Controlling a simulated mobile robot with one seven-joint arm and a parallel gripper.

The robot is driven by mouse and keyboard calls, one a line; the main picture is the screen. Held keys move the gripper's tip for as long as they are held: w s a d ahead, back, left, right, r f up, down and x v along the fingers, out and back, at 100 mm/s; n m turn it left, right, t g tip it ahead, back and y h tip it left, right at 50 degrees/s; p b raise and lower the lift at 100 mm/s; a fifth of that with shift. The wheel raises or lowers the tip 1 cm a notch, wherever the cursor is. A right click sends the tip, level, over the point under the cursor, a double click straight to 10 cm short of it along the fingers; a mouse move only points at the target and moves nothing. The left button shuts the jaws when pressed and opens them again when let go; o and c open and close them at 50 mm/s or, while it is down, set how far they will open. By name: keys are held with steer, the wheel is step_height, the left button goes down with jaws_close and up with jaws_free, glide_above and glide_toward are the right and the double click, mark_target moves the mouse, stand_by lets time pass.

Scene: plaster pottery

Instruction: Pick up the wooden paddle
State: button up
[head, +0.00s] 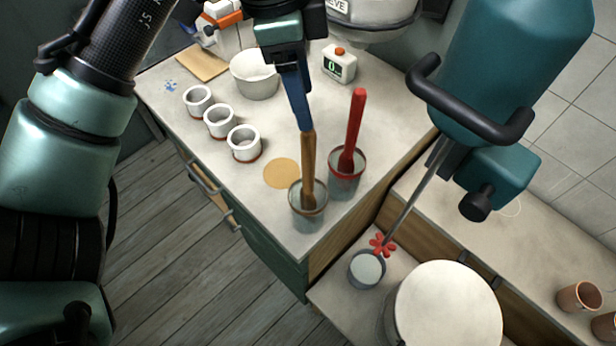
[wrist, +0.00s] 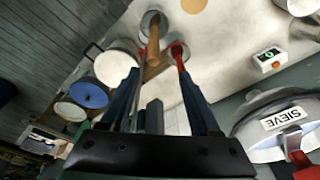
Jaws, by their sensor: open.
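The wooden paddle (head: 308,165) stands nearly upright, its lower end inside a grey cup with a brown rim (head: 307,210) at the counter's front corner. My gripper (head: 304,127) points down at the paddle's top end, and its blue fingers overlap that end in the head view. In the wrist view the fingers (wrist: 160,74) are apart, and the wooden paddle (wrist: 153,45) shows beyond the tips, between them in the picture. I cannot tell whether they touch it. A red paddle (head: 354,125) stands in a red-rimmed cup (head: 345,175) just to the right.
Several white cups (head: 220,122) and a white bowl (head: 255,75) stand on the left of the counter. A small scale (head: 339,64) and a sieve machine (head: 370,15) are behind. A teal mixer (head: 515,60) with a red-tipped shaft stands at right. A tan disc (head: 282,173) lies flat.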

mark_target(305, 133)
steer(key=f, duration=0.7)
steer(key=shift+s+d, duration=0.15)
steer(key=shift+s, duration=0.15)
steer(key=shift+s+d+f+p, duration=0.1)
steer(key=shift+d+f+p, duration=0.1)
steer(key=shift+f, duration=0.75)
steer(key=shift+d+f+p, duration=0.15)
steer(key=shift+f+p, duration=0.1)
steer(key=shift+f, duration=0.75)
steer(key=shift+s+d+f+p, duration=0.1)
steer(key=shift+d+f+p, duration=0.1)
steer(key=shift+f, duration=0.75)
jaws_close()
